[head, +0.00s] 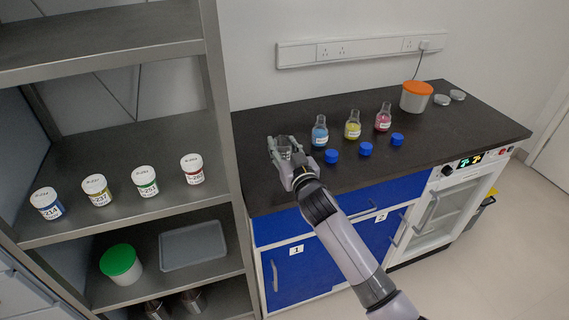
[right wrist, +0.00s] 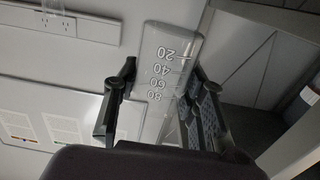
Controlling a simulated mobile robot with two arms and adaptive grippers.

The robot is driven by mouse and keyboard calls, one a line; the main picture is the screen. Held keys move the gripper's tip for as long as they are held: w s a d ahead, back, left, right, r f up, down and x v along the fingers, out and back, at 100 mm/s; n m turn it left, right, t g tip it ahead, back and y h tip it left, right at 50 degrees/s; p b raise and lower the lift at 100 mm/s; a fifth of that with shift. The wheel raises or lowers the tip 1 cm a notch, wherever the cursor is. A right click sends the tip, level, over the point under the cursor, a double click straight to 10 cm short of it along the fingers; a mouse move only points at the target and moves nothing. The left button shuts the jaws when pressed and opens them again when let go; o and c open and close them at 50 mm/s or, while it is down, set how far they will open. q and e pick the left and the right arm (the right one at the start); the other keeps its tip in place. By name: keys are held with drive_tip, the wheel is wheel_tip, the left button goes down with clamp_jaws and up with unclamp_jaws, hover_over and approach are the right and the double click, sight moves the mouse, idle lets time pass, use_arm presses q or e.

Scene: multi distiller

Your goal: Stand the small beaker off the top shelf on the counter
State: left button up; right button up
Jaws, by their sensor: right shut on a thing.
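My right gripper (head: 285,153) is over the left end of the dark counter (head: 262,190). It is shut on the small beaker (right wrist: 165,75), a clear glass with white volume marks. In the right wrist view the beaker sits between the two fingers, its marks upside down in the picture. In the head view the beaker (head: 284,147) is small and partly hidden by the fingers. I cannot tell whether its base touches the counter. My left gripper does not show.
Blue, yellow and pink flasks (head: 353,126) stand right of the gripper, with blue caps (head: 365,149) before them. A white tub with an orange lid (head: 416,95) stands farther right. The metal shelf (head: 120,210) at left holds several labelled jars. Counter between gripper and blue flask is narrow.

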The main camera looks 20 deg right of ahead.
drive_tip(key=shift+f+b, duration=0.35)
drive_tip(key=shift+f, duration=2.5)
drive_tip(key=shift+f, duration=0.15)
drive_tip(key=o, duration=1.1)
drive_tip(key=shift+o, duration=0.2)
drive_tip(key=shift+r, duration=0.2)
drive_tip(key=s, duration=1.2)
drive_tip(key=shift+d+b, duration=0.25)
drive_tip(key=shift+b, duration=0.05)
